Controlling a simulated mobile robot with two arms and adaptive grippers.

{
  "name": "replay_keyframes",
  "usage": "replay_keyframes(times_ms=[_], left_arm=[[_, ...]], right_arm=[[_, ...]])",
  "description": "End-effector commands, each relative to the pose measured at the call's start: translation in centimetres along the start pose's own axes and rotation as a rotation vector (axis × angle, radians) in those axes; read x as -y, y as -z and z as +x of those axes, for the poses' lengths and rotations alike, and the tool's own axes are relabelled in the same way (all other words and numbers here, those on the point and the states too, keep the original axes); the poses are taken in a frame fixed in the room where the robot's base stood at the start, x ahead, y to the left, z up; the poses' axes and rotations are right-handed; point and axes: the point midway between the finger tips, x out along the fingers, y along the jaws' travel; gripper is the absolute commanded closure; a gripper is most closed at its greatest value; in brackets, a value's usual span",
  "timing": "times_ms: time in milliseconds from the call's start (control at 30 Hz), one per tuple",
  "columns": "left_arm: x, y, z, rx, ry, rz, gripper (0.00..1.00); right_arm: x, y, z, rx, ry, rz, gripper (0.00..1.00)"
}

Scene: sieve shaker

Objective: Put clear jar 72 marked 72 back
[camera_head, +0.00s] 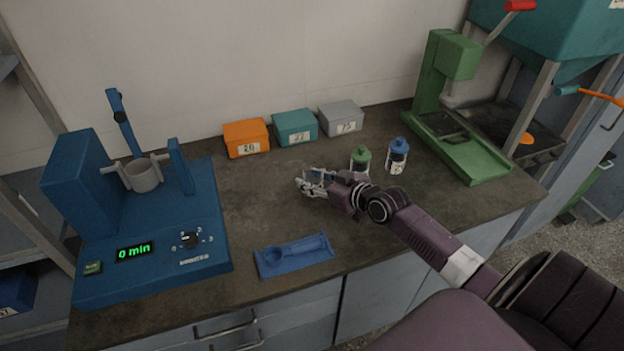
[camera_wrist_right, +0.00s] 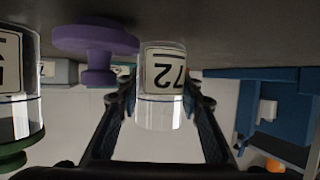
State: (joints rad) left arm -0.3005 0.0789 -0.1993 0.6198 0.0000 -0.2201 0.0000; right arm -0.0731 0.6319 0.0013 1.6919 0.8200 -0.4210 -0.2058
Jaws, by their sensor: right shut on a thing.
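Clear jar 72 (camera_wrist_right: 162,85) is between the fingers of my right gripper in the right wrist view, which shows the counter at the top. Its label reads 72 upside down and no lid shows on it. My right gripper (camera_head: 303,185) is shut on the jar, low over the middle of the counter. In the head view the jar is mostly hidden by the gripper. A purple lid-like piece (camera_wrist_right: 95,42) is beside the jar at the counter surface. I cannot tell whether the jar touches the counter. My left gripper is not in view.
A green-lidded jar (camera_head: 360,160) and a blue-lidded jar (camera_head: 397,156) stand behind my right arm. Orange (camera_head: 246,138), teal (camera_head: 295,127) and grey (camera_head: 341,119) boxes line the wall. A blue machine (camera_head: 150,245), blue tray (camera_head: 294,257) and green press (camera_head: 460,145) occupy the counter.

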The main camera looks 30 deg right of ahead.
Motion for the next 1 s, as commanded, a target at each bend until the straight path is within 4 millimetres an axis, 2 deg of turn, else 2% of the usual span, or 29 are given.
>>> replay_keyframes(times_ms=[133,167,300,667,767,1000], left_arm=[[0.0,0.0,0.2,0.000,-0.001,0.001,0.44],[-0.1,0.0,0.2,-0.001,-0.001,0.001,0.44],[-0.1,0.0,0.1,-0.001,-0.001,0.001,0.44],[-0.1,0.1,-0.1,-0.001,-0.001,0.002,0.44],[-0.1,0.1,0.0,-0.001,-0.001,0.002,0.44],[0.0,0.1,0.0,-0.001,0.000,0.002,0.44]], right_arm=[[0.0,-0.1,0.1,-0.001,0.000,0.000,0.94],[0.0,-0.2,0.1,0.000,0.000,0.000,0.66],[0.0,-0.1,0.1,0.000,0.000,0.000,0.50],[0.0,0.1,-0.2,0.000,0.000,0.000,0.49],[0.0,0.0,-1.0,0.001,0.000,0.000,0.49],[0.0,-0.2,-4.7,0.003,0.000,-0.001,0.49]])
